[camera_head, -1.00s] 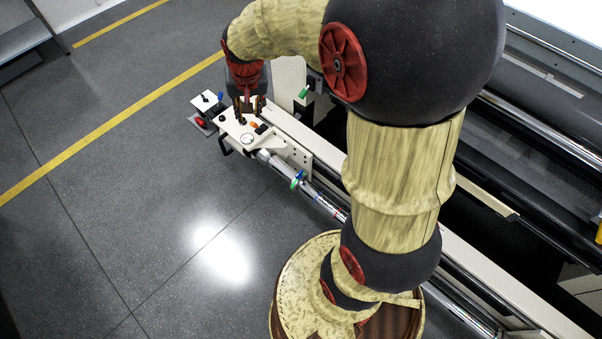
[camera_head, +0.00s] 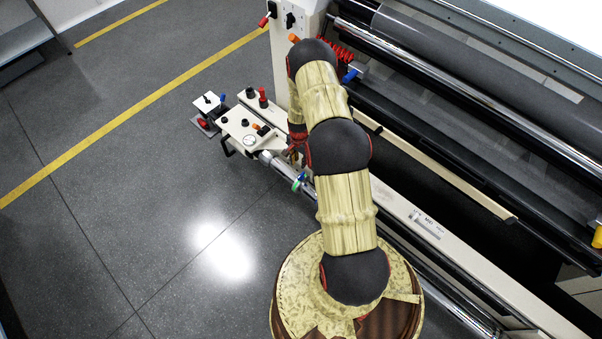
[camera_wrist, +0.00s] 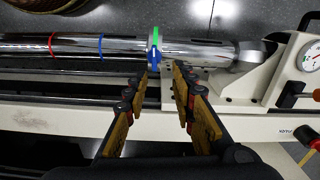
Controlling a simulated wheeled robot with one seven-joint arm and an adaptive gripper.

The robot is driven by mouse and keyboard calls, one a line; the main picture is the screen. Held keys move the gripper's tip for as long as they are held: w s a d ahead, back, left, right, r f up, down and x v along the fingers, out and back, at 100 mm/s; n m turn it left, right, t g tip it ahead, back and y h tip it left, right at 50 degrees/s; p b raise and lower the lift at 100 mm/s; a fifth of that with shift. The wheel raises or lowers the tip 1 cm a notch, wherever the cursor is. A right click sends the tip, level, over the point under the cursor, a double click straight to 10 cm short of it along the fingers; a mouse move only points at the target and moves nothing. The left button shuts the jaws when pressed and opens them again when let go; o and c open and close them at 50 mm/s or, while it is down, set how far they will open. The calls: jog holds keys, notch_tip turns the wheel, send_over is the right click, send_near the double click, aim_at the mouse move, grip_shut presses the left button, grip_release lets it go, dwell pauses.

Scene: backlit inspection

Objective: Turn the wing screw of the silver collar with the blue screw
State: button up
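A silver shaft (camera_wrist: 80,44) runs across the wrist view. The silver collar (camera_wrist: 149,43) sits around it near the picture's middle, with a blue screw part (camera_wrist: 154,55) facing my gripper and a green part (camera_wrist: 156,33) on the far side. The collar also shows in the head view (camera_head: 299,182), small, beside my arm. My gripper (camera_wrist: 161,73) is open, its two fingers pointing at the shaft with a gap between the tips. The blue part lies in front of that gap, nearer the left finger. I cannot tell whether the left tip touches it. In the head view my arm mostly hides the gripper.
A red band (camera_wrist: 52,45) and a blue band (camera_wrist: 101,45) mark the shaft to the left. A bracket with a gauge (camera_wrist: 311,57) stands at the right. A control panel (camera_head: 243,131) is left of my arm. Large rollers (camera_head: 470,90) lie behind it. The floor at left is clear.

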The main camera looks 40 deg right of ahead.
aim_at(301, 175)
jog(key=f, duration=0.3)
jog(key=f+b, duration=0.1)
jog(key=f, duration=0.2)
jog(key=s+f+b, duration=0.1)
jog(key=f, duration=0.3)
jog(key=shift+d, duration=0.1)
jog(key=shift+c, duration=0.6)
grip_shut()
